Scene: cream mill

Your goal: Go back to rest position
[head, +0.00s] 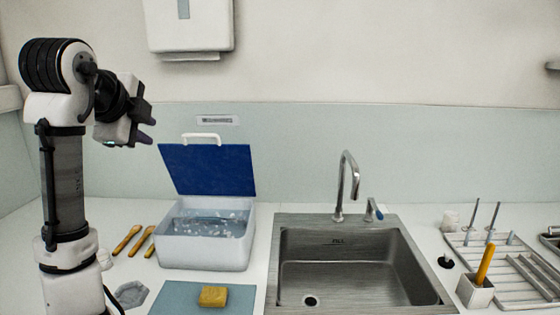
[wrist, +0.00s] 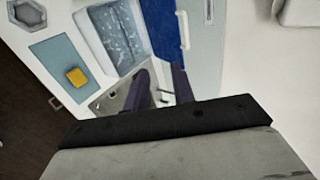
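My gripper (head: 149,122) is raised at the left of the head view, above and to the left of the open box. Its two dark fingers are apart, with nothing between them. The wrist view shows the same open, empty gripper (wrist: 160,72), with the counter and part of the sink beyond it. My arm stands upright at the left and bends over at the top.
A white box (head: 205,256) holding liquid stands with its blue lid (head: 208,170) up. A yellow sponge (head: 213,297) lies on a blue mat (head: 175,300). Wooden-handled tools (head: 127,240) lie left of the box. The sink (head: 345,268) and rack (head: 515,290) are right.

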